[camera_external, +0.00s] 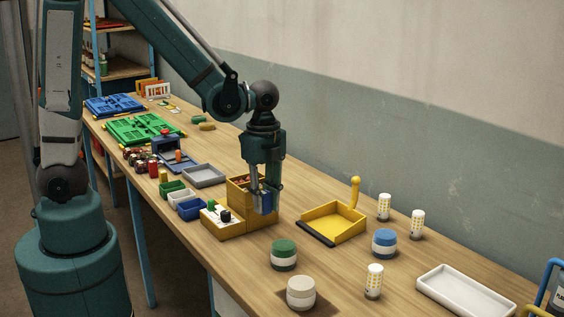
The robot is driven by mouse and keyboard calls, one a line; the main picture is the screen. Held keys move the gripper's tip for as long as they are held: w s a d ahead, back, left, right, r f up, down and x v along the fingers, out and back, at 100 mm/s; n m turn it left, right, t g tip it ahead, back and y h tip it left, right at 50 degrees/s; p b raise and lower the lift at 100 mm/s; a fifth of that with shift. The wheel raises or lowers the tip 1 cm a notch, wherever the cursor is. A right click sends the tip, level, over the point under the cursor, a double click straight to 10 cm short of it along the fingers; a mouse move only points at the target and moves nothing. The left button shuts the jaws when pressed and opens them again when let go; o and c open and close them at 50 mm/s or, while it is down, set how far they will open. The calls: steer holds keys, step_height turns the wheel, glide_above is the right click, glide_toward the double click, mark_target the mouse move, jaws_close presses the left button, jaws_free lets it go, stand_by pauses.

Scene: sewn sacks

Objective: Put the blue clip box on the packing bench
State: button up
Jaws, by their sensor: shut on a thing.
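My gripper (264,208) points straight down over the middle of the bench. It is shut on a small blue box (265,202), which shows between its fingers and looks like the blue clip box. The fingers hide part of it. The box is at the front right side of a yellow-brown divided organizer (232,229); I cannot tell whether it is inside, touching or just above it. The wooden packing bench (335,275) runs from the back left to the front right.
A yellow dustpan (334,222) lies right of my gripper. Green-lidded (284,255), blue-lidded (384,243) and white (301,292) jars and patterned cylinders (373,281) stand around it. A white tray (465,291) is at right. Small bins (190,208) crowd the left; bare wood lies between the jars.

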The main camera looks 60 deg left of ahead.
mark_target(264, 192)
steer(key=shift+r, duration=0.1)
stand_by(0.3)
steer(key=shift+r, duration=2.65)
steer(key=w+a, duration=0.1)
steer(key=a, duration=0.4)
steer(key=w+a, duration=0.1)
steer(key=a, duration=0.3)
steer(key=w+a, duration=0.1)
steer(key=a, duration=0.4)
steer(key=shift+w+a+f+p, duration=0.1)
steer(key=shift+w+a+p, duration=0.2)
steer(key=shift+w+a, duration=0.05)
steer(key=s+a+m+p, duration=0.1)
steer(key=s+a, duration=0.2)
steer(key=a, duration=1.3)
steer(key=s+a, duration=0.3)
steer(key=a, duration=1.2)
steer(key=s+a, duration=0.9)
steer(key=a, duration=0.4)
steer(key=shift+w+f+p, duration=0.15)
steer(key=shift+f+p, duration=0.2)
steer(key=shift+f, duration=2.2)
